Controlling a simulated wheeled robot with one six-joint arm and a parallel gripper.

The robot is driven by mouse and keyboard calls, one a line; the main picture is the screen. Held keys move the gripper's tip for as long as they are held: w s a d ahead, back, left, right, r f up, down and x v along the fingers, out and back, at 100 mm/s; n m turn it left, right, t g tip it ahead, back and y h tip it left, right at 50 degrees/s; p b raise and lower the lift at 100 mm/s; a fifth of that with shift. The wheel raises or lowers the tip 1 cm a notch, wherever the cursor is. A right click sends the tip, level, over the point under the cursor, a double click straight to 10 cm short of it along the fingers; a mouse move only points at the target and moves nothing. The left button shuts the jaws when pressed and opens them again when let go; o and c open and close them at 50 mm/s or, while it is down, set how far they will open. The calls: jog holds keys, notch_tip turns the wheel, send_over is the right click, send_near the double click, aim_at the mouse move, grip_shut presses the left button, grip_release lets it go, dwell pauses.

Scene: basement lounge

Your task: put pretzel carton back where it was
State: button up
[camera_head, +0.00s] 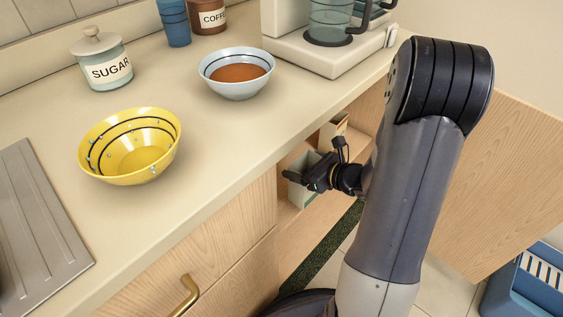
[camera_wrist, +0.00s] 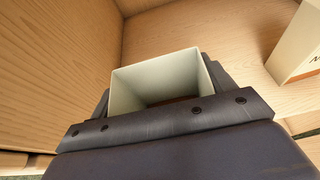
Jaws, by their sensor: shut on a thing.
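My gripper (camera_head: 316,163) is shut on a pale, open-topped carton (camera_head: 303,195) inside the open cabinet under the counter. In the wrist view the carton (camera_wrist: 207,78) stands between the two fingers, its open mouth towards the camera. Some brown shows low inside it. No label is visible on it, so I cannot read whether it is the pretzel carton. I cannot tell whether its bottom touches the cabinet floor. The cabinet (camera_wrist: 60,60) shows wooden walls around the carton.
Another carton (camera_wrist: 297,45) with partly cut-off lettering stands to the right in the cabinet. The open cabinet door (camera_head: 500,170) is right of my arm. On the counter (camera_head: 225,130) are a yellow bowl (camera_head: 130,145), a bowl with brown contents (camera_head: 236,73), a sugar jar (camera_head: 102,62) and a coffee maker (camera_head: 320,50).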

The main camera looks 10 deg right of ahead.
jog(key=b+x, duration=0.2)
jog(key=x, duration=0.6)
jog(key=shift+f, duration=0.25)
jog(key=shift+w, duration=0.1)
jog(key=shift+f+b, duration=0.3)
jog(key=shift+b, duration=0.1)
jog(key=o, duration=1.3)
jog(key=shift+r, duration=0.1)
jog(key=shift+r, duration=0.1)
jog(key=p+v, duration=0.3)
jog(key=v, duration=0.9)
jog(key=shift+r, duration=0.15)
